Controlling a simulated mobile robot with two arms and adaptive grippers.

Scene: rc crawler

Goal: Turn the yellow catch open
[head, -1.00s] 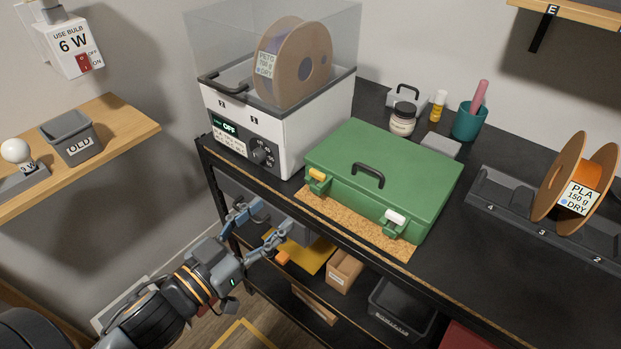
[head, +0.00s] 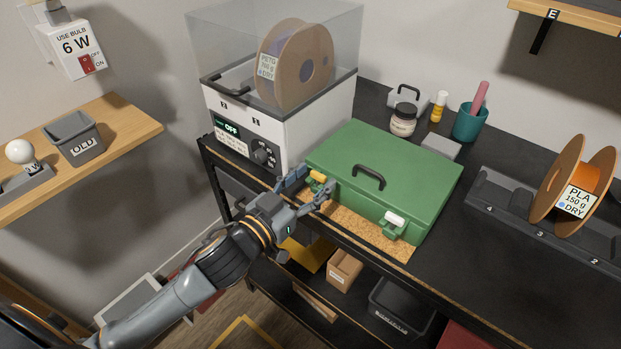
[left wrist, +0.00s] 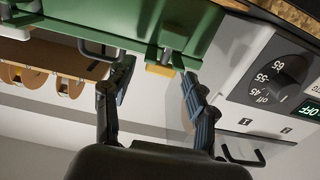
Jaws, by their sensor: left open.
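The green case (head: 400,165) lies closed on the cork mat (head: 345,226) on the black bench. Its yellow catch (head: 318,177) is on the front face, near the left end. A white catch (head: 394,219) is near the right end. My left gripper (head: 311,190) is open at the case front, its fingers on either side of the yellow catch. In the left wrist view the yellow catch (left wrist: 160,69) shows between the two spread fingers; I cannot tell whether either touches it. My right gripper is not in view.
The white dryer (head: 285,125) with a clear cover stands close left of the case. A jar (head: 403,121) and a teal cup (head: 468,123) stand behind the case. A spool (head: 560,185) sits in a rack at the right. Boxes lie on the lower shelf.

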